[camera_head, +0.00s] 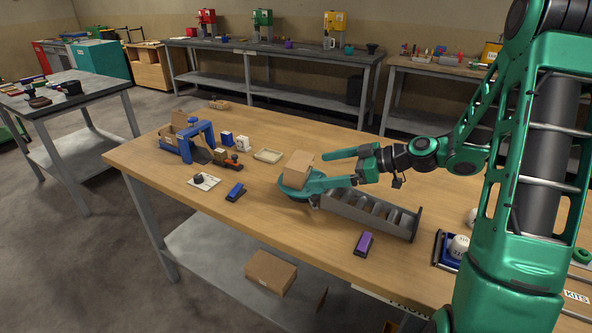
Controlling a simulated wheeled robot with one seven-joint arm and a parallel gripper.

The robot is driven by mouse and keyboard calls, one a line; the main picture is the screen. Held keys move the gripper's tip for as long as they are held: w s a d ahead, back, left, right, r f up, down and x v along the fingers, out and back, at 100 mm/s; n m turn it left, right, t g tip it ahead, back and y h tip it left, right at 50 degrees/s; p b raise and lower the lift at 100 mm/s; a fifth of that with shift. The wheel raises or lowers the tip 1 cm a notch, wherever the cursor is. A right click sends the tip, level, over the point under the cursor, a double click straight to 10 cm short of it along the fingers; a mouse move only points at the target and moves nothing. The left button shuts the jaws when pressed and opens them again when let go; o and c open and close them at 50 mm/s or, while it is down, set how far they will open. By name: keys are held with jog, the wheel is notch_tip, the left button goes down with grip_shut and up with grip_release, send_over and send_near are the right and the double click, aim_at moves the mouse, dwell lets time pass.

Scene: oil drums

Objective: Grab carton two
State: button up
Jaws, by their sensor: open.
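A small brown carton (298,166) stands on the wooden workbench, near its middle. No number is readable on it, so I cannot tell whether it is carton two. My green gripper (311,171) is open and reaches in from the right. One finger lies to the right of the carton's upper part, and the other passes low in front of it, hiding its base. The jaws do not grip it, and I cannot tell whether they touch it. Another brown carton (271,272) sits on the lower shelf, and a third (180,121) is at the bench's far left.
A grey divided tray (368,216) lies just below my gripper. A purple object (364,243), a blue block (235,192), a shallow beige tray (268,155) and a blue clamp-like frame (190,140) are also on the bench. Bare wood shows at front left.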

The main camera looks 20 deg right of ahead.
aim_at(309, 171)
jog(key=x, duration=0.3)
jog(key=shift+w, duration=0.2)
jog(key=shift+r+x, duration=0.15)
jog(key=shift+x, duration=1.25)
jog(key=shift+r+x, duration=0.15)
jog(key=shift+x, duration=1.3)
jog(key=shift+w, duration=0.1)
jog(key=shift+c, duration=0.6)
jog(key=c, duration=1)
